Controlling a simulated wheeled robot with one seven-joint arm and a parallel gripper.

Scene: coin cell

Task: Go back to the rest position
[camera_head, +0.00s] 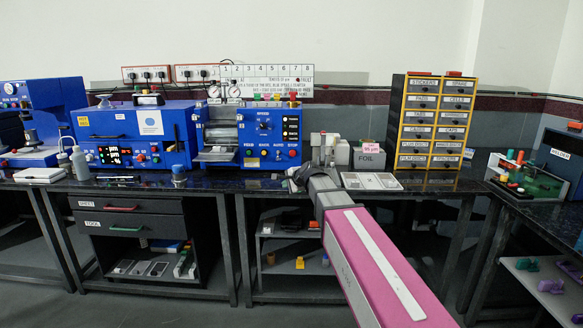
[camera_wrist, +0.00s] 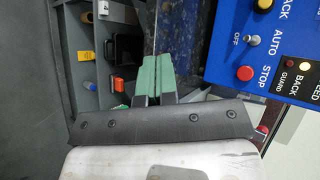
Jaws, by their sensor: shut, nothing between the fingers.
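My gripper (camera_wrist: 139,60) shows in the wrist view with its two green fingers side by side, shut and empty. Its tips point toward the dark bench edge, with open shelves to the left and a blue machine to the right. In the head view my pink and grey arm reaches forward to the front edge of the bench, right of the blue machine with gauges. The fingers are not clearly visible there. No object is held.
The dark bench (camera_head: 265,186) runs across the view. On it stand the blue machine with gauges (camera_head: 265,135), a blue press (camera_head: 105,125), a FOIL box (camera_head: 369,158) and a yellow-black drawer cabinet (camera_head: 433,121). Shelves (camera_head: 290,265) lie below. The floor in front is clear.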

